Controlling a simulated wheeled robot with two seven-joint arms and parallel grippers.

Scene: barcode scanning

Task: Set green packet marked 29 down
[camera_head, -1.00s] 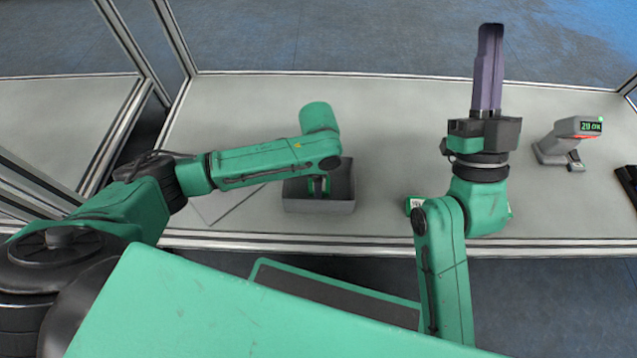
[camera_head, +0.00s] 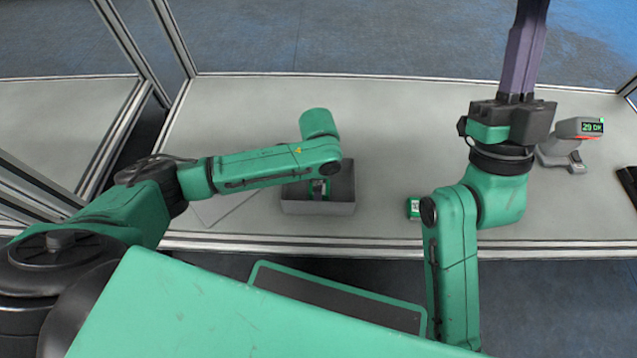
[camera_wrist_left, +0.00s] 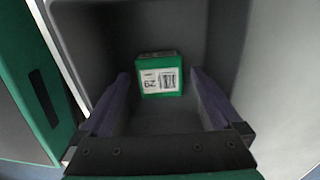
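The bin also shows in the head view (camera_head: 318,208), under my left forearm. My left gripper (camera_wrist_left: 160,95) reaches into the bin. Its two purple fingers stand apart on either side of the packet, with gaps visible between them and it. My right gripper (camera_head: 527,40) points away over the table, its fingertips cut off by the top of the head view. Its fingers look close together, but their gap is unclear.
A grey scanner (camera_head: 572,143) with a small display reading "29 OK" stands at the right. Another green and white packet (camera_head: 413,207) lies near the table's front edge beside my right arm. A dark flat object (camera_head: 628,183) is at the far right. The table's middle is clear.

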